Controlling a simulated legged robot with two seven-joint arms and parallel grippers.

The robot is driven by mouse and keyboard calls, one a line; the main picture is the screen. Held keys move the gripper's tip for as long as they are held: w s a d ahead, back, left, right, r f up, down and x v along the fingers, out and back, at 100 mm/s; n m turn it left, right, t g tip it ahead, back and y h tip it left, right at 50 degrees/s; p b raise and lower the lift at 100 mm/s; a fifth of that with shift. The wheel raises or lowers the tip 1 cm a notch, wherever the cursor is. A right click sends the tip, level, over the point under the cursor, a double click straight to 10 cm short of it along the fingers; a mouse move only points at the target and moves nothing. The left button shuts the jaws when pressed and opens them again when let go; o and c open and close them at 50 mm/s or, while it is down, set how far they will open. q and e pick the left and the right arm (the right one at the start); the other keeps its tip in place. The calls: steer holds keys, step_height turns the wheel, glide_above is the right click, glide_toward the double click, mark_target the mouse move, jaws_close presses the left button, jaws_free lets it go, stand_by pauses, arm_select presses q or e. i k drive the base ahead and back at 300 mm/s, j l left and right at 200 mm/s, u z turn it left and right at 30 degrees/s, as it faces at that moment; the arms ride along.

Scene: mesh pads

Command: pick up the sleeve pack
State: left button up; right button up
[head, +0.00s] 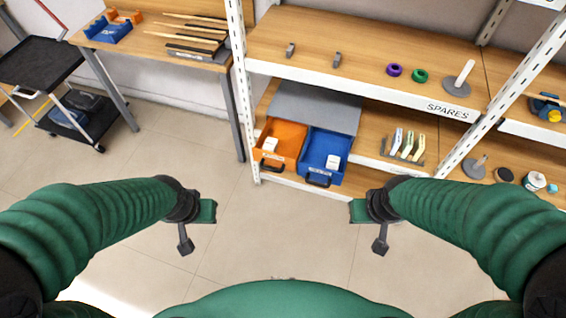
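Two small white packs lie in open drawers on the lower shelf. One white pack (269,144) is in the orange drawer (283,132), and the other white pack (333,161) is in the blue drawer (322,144). I cannot read which one is the sleeve pack. My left gripper (197,227) hangs over the floor, left of and in front of the drawers. My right gripper (368,227) hangs in front of the shelf, right of and nearer than the blue drawer. Both hold nothing visible and touch nothing. Their finger opening is unclear.
A white shelf upright (243,95) stands left of the drawers. The upper shelf edge (360,88), labelled SPARES, overhangs them. Several pale clips (403,143) stand to their right. A workbench (150,42) and a black cart (45,65) are at left. The floor (270,235) is clear.

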mark_target(334, 162)
steer(key=z, duration=0.4)
steer(key=i+j+z, duration=0.65)
steer(key=j+z, duration=0.2)
steer(key=j, duration=0.2)
steer(key=i+j, duration=0.15)
steer(key=j, duration=0.2)
steer(key=i+j, duration=0.2)
steer(key=j, duration=0.2)
